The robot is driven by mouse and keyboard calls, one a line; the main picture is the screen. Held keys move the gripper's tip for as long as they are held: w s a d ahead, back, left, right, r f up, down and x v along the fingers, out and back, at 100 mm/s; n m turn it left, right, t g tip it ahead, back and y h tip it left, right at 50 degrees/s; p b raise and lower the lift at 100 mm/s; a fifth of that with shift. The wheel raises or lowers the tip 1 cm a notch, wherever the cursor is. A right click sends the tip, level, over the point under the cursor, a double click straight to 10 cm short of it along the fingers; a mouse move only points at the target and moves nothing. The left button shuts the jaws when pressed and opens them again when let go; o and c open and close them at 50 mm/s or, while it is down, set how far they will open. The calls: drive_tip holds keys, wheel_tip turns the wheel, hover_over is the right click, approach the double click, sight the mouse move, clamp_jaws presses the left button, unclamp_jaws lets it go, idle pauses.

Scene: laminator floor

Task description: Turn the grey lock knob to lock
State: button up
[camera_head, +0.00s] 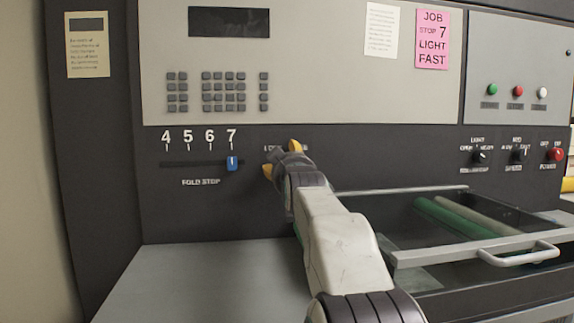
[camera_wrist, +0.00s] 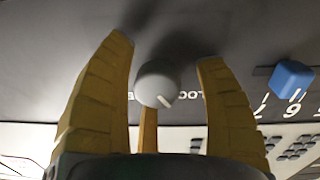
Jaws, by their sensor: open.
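The grey lock knob (camera_wrist: 157,85) is round, with a short white mark near its lower right edge in the wrist view. It sits on the dark panel beside upside-down lettering that is partly hidden by a finger. My gripper (camera_wrist: 166,52) is open, with yellow fingers on either side of the knob. The knob looks closer to the left finger, with a clear gap on the right; contact cannot be told. In the head view my gripper (camera_head: 281,158) is at the panel and hides the knob and part of its label.
The blue fold stop slider (camera_head: 232,163) is at 7, left of my gripper; it also shows in the wrist view (camera_wrist: 291,79). An open-topped tray with a handle (camera_head: 518,254) is at the right. Small knobs (camera_head: 480,156) and a red knob (camera_head: 556,154) are farther right.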

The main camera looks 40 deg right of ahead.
drive_tip(key=shift+s, duration=0.1)
drive_tip(key=v, duration=1.2)
idle(0.4)
